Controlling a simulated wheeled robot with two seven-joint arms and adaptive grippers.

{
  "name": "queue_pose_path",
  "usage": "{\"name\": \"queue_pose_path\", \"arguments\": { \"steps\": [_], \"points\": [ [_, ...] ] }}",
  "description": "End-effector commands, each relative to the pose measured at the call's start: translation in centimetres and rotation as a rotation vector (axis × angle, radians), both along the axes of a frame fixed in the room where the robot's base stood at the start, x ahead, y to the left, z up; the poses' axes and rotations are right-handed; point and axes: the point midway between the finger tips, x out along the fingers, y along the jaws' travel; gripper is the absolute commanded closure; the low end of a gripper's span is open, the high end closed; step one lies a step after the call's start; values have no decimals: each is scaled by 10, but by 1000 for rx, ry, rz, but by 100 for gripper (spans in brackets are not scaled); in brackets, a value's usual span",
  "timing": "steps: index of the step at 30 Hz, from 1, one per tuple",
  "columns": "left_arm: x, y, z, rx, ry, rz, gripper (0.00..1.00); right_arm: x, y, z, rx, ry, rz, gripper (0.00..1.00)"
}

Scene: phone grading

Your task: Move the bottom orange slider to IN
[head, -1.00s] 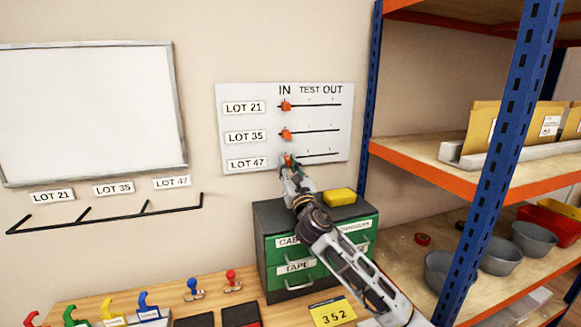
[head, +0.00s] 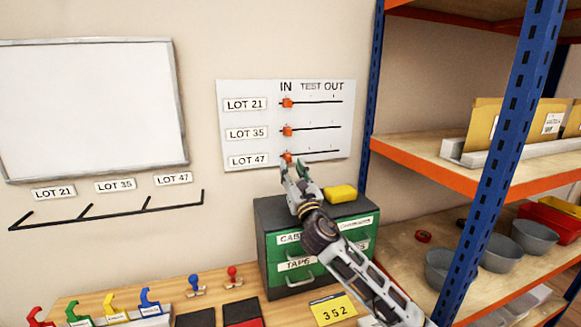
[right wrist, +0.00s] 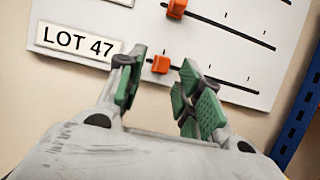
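A white board (head: 235,91) on the wall carries three slider tracks headed IN, TEST and OUT. The bottom orange slider (head: 286,156), in the LOT 47 row, sits at the left end of its track under IN. It also shows in the right wrist view (right wrist: 161,64). The LOT 35 slider (head: 287,131) and the LOT 21 slider (head: 287,103) are also under IN. My right gripper (head: 293,168) is open and empty, just below and in front of the bottom slider. Its green-padded fingers (right wrist: 163,92) are apart, with the slider beyond the gap. My left gripper is out of view.
A green drawer cabinet (head: 291,265) with a yellow block (head: 342,193) on top stands below the board. A blue and orange shelf rack (head: 506,140) is to the right. Black wall hooks (head: 110,212) and a whiteboard (head: 90,110) are at left.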

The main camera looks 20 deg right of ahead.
Motion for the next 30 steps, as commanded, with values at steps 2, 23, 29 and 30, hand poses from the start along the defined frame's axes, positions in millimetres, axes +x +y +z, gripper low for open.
{"name": "queue_pose_path", "arguments": {
  "steps": [2, 23, 29, 30],
  "points": [
    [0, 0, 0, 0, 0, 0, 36, -7, 1, -3, 1, 1, 0, 64],
    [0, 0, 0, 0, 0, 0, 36, -62, 5, -27, 1, 2, 1, 64],
    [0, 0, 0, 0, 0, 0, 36, -74, 6, -31, 0, 1, 2, 64],
    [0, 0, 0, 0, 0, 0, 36, -76, 6, -32, -1, 1, 2, 64]
  ]
}}
